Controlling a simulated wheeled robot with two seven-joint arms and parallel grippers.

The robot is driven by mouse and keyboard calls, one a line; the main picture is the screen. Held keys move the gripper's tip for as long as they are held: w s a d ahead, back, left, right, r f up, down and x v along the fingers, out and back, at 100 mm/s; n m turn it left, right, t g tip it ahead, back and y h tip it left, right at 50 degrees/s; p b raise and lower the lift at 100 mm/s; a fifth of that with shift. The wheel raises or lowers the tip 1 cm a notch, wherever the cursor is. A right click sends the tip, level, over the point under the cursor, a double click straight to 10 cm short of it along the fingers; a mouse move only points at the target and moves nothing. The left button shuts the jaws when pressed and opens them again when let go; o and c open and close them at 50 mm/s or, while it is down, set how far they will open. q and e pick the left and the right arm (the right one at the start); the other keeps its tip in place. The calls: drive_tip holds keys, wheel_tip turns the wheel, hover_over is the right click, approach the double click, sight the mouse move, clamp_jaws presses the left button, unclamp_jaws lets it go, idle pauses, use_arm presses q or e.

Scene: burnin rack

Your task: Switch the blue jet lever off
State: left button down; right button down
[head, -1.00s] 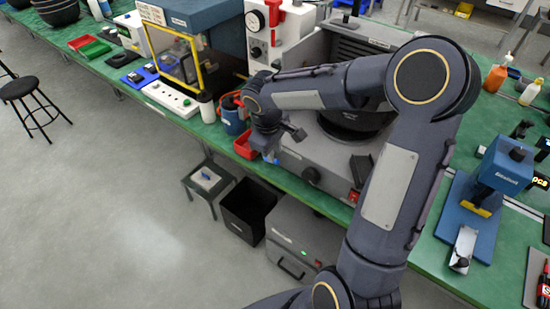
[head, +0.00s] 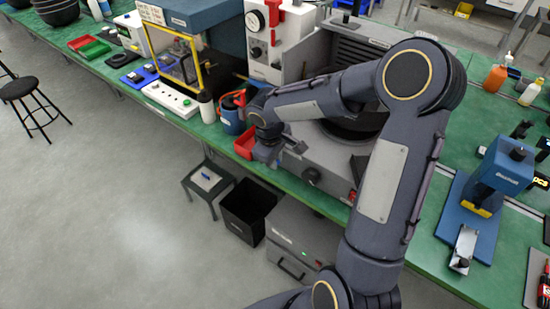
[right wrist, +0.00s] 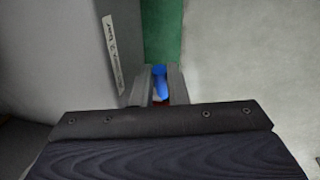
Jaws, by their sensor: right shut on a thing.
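The blue jet lever (right wrist: 160,82) shows in the right wrist view as a small bright blue piece between the two grey fingers. My right gripper (right wrist: 157,88) is shut on it. In the head view my right gripper (head: 270,156) is at the left front corner of the grey machine (head: 335,165), just above the bench's front edge. The lever is hidden by the gripper in the head view, so I cannot tell its angle. A bit of red shows below the lever in the right wrist view. My left gripper is not in view.
A red bin (head: 243,147) and a blue pot (head: 231,122) stand close to the left of the gripper. A black knob (head: 312,174) is on the machine's front. A black waste bin (head: 247,210) stands on the floor below.

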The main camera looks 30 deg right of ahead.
drive_tip(key=f+t+b, duration=0.1)
drive_tip(key=b, duration=0.2)
drive_tip(key=t+y+b, duration=0.1)
drive_tip(key=t+b, duration=0.1)
drive_tip(key=shift+s+d+f+b, duration=0.15)
drive_tip(key=shift+s+f+b, duration=0.2)
drive_tip(key=shift+f+b, duration=0.05)
drive_tip(key=shift+t+b, duration=0.4)
drive_tip(key=shift+b, duration=0.1)
drive_tip(key=shift+r+y, duration=0.15)
drive_tip(key=shift+y, duration=0.15)
drive_tip(key=c, duration=1.7)
unclamp_jaws()
